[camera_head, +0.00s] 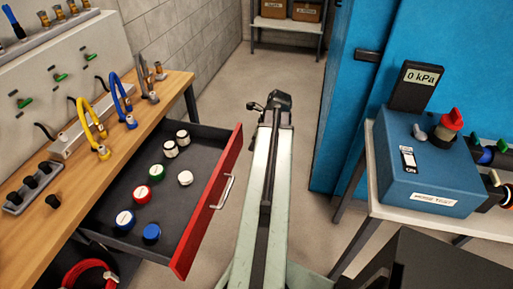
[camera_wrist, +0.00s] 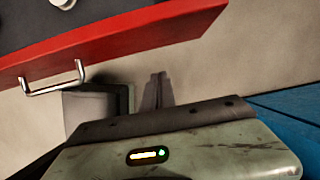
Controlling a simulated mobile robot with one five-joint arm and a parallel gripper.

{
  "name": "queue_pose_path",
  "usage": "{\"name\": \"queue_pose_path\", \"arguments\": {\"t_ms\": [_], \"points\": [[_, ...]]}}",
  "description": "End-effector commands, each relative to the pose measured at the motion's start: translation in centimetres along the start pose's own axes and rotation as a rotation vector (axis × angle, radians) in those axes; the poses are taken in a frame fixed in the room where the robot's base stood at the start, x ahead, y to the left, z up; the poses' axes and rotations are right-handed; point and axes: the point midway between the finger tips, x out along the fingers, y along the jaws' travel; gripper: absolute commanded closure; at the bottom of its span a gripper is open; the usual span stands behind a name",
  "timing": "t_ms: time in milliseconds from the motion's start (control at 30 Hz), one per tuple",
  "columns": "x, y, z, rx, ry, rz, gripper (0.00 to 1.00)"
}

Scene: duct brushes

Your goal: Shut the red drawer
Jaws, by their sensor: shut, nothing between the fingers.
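The red drawer (camera_head: 205,205) stands pulled out from under the wooden bench, its dark tray open to view. Its red front has a silver bar handle (camera_head: 222,191) facing right. In the wrist view the red front (camera_wrist: 130,38) crosses the top, with the handle (camera_wrist: 54,80) at left. My gripper (camera_wrist: 158,77) is shut and empty, apart from the drawer and below its front in the wrist view. In the head view my arm reaches forward to the right of the drawer; its fingertips cannot be made out there.
Several green, blue and white-topped caps (camera_head: 157,172) lie in the drawer. The wooden bench (camera_head: 75,185) with yellow and blue hoses is at left. A blue cabinet (camera_head: 345,90) and a table with a blue pressure box (camera_head: 430,180) stand at right. Floor shows beyond my arm.

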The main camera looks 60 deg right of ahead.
Motion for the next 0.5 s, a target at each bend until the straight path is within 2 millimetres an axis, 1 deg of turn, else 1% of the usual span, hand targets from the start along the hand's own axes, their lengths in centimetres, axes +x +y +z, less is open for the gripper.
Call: {"name": "queue_pose_path", "arguments": {"t_ms": [33,100,167,200,300,400,500], "points": [[2.2,0.0,-0.4,-0.001,0.0,0.001,1.0],[3.6,0.0,-0.3,-0.001,0.0,0.001,1.0],[3.1,0.0,1.0,-0.004,0.0,0.002,1.0],[3.2,0.0,1.7,-0.003,0.0,0.001,1.0],[3.6,-0.1,2.8,-0.002,0.0,0.0,1.0],[3.9,0.0,3.5,-0.001,0.0,0.0,1.0],[4.0,0.0,3.7,0.0,0.0,0.0,1.0]]}}
